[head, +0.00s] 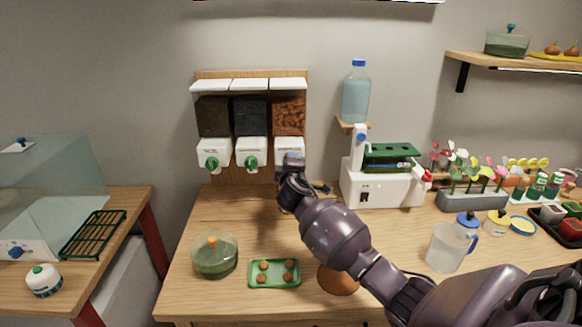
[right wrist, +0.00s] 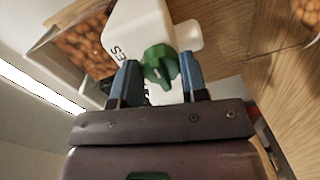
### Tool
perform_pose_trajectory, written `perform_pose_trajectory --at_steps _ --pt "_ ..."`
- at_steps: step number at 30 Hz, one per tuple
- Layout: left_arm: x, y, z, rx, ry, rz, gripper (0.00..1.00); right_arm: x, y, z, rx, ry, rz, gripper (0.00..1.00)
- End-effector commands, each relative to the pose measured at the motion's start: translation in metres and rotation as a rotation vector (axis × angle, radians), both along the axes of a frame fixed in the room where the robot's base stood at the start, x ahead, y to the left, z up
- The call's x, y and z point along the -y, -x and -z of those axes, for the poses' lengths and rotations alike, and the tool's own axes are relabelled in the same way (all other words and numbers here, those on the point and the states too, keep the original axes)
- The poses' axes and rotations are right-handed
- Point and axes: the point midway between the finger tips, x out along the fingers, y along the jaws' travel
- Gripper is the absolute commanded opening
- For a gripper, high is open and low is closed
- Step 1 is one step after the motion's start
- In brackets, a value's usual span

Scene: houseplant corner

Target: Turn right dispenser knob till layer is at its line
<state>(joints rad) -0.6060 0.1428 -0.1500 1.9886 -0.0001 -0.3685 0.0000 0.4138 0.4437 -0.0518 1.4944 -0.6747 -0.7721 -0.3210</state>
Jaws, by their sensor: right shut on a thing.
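The right dispenser (head: 289,116) is the last of three on a wooden wall board and holds orange-brown pellets. Its white outlet (right wrist: 140,28) has a green knob (right wrist: 160,62). My right gripper (head: 291,168) is at this outlet and hides the knob in the head view. In the right wrist view its blue fingers (right wrist: 159,78) are on both sides of the knob, shut on it. A glass bowl (head: 214,265) with a dark green layer and an orange bit stands on the table to the left. I cannot make out a fill line. My left gripper is out of view.
The other dispensers (head: 213,116) (head: 251,116) are close on the left. A white machine (head: 382,188) and a water bottle (head: 355,95) on a bracket stand right. A green tray (head: 255,281) and a brown pot (head: 338,283) are in front. Bare table lies beneath the dispensers.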

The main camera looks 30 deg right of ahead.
Motion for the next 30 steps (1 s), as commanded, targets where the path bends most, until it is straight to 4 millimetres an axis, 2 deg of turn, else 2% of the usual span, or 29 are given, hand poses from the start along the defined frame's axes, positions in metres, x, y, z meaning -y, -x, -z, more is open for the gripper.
perform_pose_trajectory --at_steps 15,16,20,30 --pt "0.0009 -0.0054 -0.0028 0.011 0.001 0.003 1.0 -0.0003 0.0003 0.0013 0.007 -0.015 0.0 0.17" --pt "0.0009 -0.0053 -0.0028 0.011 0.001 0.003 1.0 -0.0003 0.0003 0.0013 0.007 -0.015 0.0 0.45" --pt "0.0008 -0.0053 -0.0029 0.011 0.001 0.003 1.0 -0.0003 0.0001 0.001 0.007 -0.015 0.0 0.65" --pt "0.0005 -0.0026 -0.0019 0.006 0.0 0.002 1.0 -0.0014 0.0019 0.0003 0.008 -0.015 -0.001 0.66"
